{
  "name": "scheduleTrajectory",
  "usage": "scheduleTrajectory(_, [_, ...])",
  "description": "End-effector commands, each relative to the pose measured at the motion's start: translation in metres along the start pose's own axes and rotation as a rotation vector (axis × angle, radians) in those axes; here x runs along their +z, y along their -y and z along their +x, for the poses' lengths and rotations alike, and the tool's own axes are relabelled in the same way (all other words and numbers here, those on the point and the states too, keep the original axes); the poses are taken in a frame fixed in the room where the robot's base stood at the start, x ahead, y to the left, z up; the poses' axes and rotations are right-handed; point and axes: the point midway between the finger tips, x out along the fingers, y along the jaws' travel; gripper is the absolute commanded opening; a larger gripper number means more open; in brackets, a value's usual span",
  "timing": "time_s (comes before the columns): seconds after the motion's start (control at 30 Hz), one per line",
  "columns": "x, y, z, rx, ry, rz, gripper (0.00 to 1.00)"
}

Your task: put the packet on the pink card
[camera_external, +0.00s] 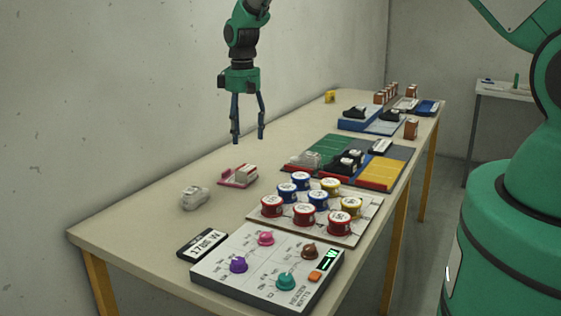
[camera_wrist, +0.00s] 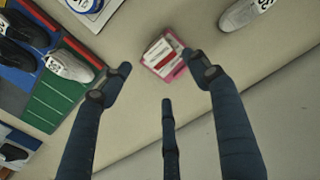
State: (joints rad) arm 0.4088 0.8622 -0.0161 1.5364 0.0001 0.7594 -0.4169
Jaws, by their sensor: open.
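The pink card (camera_external: 228,183) lies on the table below my gripper, and its pink edge also shows in the wrist view (camera_wrist: 180,72). A small white packet (camera_external: 246,172) appears to rest on the card, covering much of it. In the wrist view the packet (camera_wrist: 158,50) shows a red band and print. I cannot tell whether the packet lies wholly within the card. My gripper (camera_external: 248,136) hangs above them, pointing down, open and empty. In the wrist view its fingers (camera_wrist: 157,68) are spread, apart from the packet.
A white shoe (camera_external: 195,196) stands at the left. Several lidded tins (camera_external: 308,200) on a board and a panel with coloured knobs (camera_external: 268,272) are nearer. Green and yellow mats (camera_external: 378,172) with shoes lie to the right.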

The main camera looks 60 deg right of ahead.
Motion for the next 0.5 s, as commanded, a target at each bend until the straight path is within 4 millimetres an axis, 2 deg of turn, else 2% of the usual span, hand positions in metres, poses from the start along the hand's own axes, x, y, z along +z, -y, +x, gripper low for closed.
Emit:
scheduleTrajectory(0.3, [0.000, 0.001, -0.003, 0.001, -0.002, 0.000, 0.61])
scheduleTrajectory(0.37, [0.000, 0.003, -0.008, 0.002, -0.005, 0.000, 0.61])
scheduleTrajectory(0.5, [0.001, 0.012, -0.030, 0.006, -0.015, -0.001, 0.61])
